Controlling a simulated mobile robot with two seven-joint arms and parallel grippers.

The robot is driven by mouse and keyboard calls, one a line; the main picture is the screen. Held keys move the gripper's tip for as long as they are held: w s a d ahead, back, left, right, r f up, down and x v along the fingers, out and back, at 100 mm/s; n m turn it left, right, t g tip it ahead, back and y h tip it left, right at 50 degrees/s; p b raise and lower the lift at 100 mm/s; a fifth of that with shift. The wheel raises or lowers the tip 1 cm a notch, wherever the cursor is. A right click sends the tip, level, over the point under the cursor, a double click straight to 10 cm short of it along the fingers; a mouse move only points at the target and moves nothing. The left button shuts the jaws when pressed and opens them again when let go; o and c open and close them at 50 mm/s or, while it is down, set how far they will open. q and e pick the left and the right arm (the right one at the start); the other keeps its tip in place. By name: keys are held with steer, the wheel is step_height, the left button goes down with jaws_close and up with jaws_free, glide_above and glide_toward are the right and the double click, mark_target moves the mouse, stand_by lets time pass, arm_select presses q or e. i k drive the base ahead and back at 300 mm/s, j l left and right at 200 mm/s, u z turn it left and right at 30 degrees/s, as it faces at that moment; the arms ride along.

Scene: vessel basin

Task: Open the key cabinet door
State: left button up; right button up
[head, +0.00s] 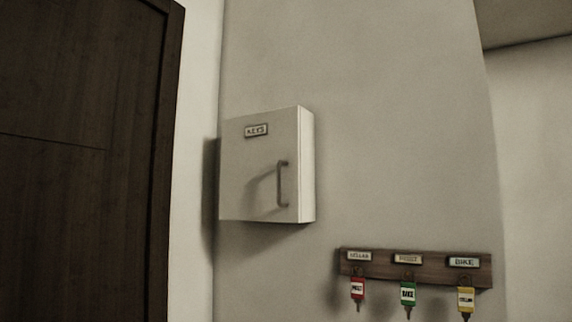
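The key cabinet (245,165) is a white box on the grey wall, left of the middle in the head view. A small plate (256,131) reading "KEYS" is near the top of its door. Its door looks shut, flush with the box. A grey vertical bar handle (282,184) is on the right side of the door and casts a shadow to the left. Neither of my grippers shows in the head view, and nothing touches the handle.
A wooden key rack (420,268) is on the wall to the lower right, with red (357,289), green (407,294) and yellow (466,299) tagged keys hanging from it. A dark wooden door (80,160) fills the left side. The wall between is bare.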

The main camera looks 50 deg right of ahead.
mark_target(260, 163)
steer(key=z, duration=1.25)
